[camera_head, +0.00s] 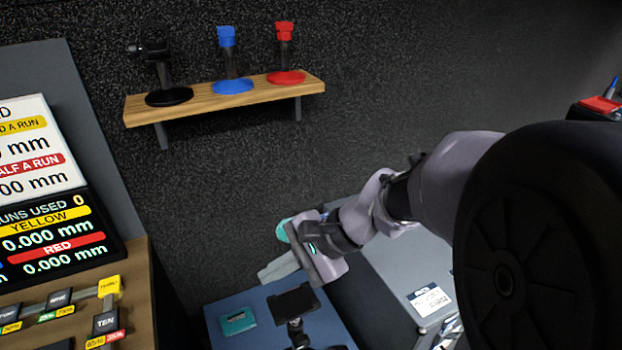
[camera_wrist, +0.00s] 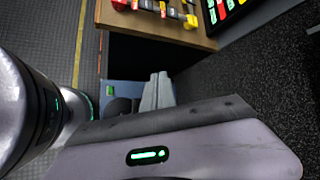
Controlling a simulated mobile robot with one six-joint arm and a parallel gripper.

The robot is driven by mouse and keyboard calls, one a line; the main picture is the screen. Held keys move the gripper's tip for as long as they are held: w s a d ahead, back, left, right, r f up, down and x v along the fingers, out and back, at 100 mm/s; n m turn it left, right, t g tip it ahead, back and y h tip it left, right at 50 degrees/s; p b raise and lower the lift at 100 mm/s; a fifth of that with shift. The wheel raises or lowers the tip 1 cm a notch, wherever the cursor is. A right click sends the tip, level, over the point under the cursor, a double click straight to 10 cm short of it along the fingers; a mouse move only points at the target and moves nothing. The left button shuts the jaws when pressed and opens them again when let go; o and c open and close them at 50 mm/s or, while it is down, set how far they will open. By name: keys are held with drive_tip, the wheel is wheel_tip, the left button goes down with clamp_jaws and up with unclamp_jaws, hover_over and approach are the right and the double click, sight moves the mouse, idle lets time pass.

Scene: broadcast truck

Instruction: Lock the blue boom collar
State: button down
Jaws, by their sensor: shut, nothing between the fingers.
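A blue stand (camera_head: 232,86) is on the wooden wall shelf, between a black one and a red one. It has a round blue base, a dark upright post and a blue collar-like top piece (camera_head: 226,37). Whether that piece is locked cannot be told. My gripper (camera_head: 264,273) is below the shelf and to the right of the blue stand in the picture, well apart from it. Its pale fingers (camera_wrist: 159,77) lie together in the wrist view, shut and empty. My wrist partly hides the fingers in the head view. The blue stand is not in the wrist view.
The wooden shelf (camera_head: 265,95) juts from the dark wall on brackets. A black stand (camera_head: 168,96) and a red stand (camera_head: 286,77) flank the blue one. A console with a yellow block (camera_head: 109,286) is at lower left. A blue surface (camera_head: 265,312) lies below my gripper.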

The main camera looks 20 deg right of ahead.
drive_tip(key=w+d+f+m+t, duration=0.4)
drive_tip(key=w+d+m, duration=0.2)
drive_tip(key=d, duration=0.2)
drive_tip(key=w+d+f+m+t, duration=0.3)
drive_tip(key=w+d+f+m, duration=0.25)
drive_tip(key=d, duration=0.35)
drive_tip(key=s+d+f+m+t+h, duration=0.1)
drive_tip(key=d+f+m+t+h, duration=0.1)
drive_tip(key=d+f+m, duration=0.3)
drive_tip(key=s+d+f+m+t+h, duration=0.1)
drive_tip(key=d+f+m+h, duration=0.4)
drive_tip(key=d, duration=0.8)
wheel_tip(320, 180, down, 2)
drive_tip(key=shift+s+d+f+t+h, duration=0.2)
drive_tip(key=shift+t+h, duration=0.1)
drive_tip(key=shift+t, duration=0.5)
drive_tip(key=w+r+b, duration=0.1)
drive_tip(key=w+b, duration=0.2)
drive_tip(key=w, duration=0.8)
drive_tip(key=shift+w+a+r+b, duration=0.3)
drive_tip(key=shift+w+r+b, duration=0.05)
drive_tip(key=shift+b, duration=0.05)
